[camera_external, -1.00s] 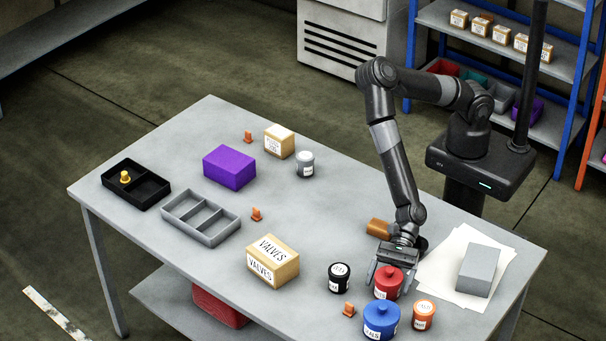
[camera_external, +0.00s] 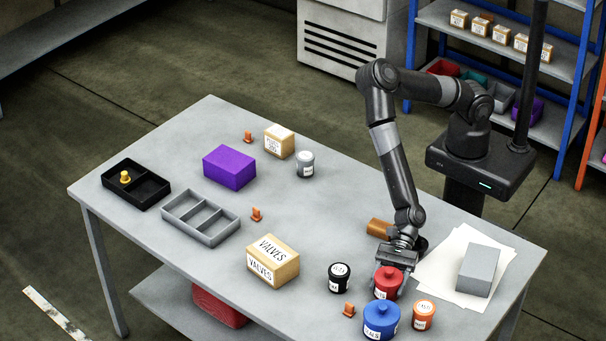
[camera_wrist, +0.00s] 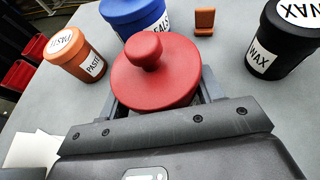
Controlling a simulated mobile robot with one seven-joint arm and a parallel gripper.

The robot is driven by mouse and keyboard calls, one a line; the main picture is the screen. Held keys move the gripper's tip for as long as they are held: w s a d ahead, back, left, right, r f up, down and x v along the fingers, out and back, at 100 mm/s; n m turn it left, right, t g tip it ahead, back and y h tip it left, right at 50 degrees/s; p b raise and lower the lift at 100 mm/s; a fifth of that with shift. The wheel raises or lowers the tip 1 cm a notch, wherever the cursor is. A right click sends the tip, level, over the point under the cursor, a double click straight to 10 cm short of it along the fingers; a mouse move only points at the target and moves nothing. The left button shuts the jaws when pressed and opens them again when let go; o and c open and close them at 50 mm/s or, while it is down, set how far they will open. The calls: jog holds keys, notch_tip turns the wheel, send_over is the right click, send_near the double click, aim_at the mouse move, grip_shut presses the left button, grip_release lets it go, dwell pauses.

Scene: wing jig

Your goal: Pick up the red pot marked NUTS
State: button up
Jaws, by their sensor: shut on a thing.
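The red pot (camera_external: 388,282) stands upright near the front right of the table, with a knobbed red lid and a white label that I cannot read. In the wrist view the red pot (camera_wrist: 155,72) fills the middle, seen from above, its label hidden. My gripper (camera_external: 392,268) is low behind the pot. In the wrist view its two fingers (camera_wrist: 160,100) reach along both sides of the pot, shut on it. I cannot tell whether the pot is clear of the table.
Close around stand a blue pot (camera_external: 381,319), an orange PASTE pot (camera_wrist: 75,54), a black WAX pot (camera_wrist: 284,42) and an orange clip-like piece (camera_external: 348,310). An orange-brown cylinder (camera_external: 379,228) lies behind. A grey block (camera_external: 478,270) rests on papers at right.

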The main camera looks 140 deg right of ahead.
aim_at(391, 268)
jog(key=shift+c, duration=1)
jog(key=shift+r, duration=0.1)
jog(key=shift+r, duration=0.95)
notch_tip(391, 268, up, 2)
jog(key=shift+r, duration=0.1)
jog(key=s+d+r, duration=0.4)
jog(key=d+r, duration=0.2)
jog(key=d, duration=0.5)
jog(key=shift+r, duration=0.4)
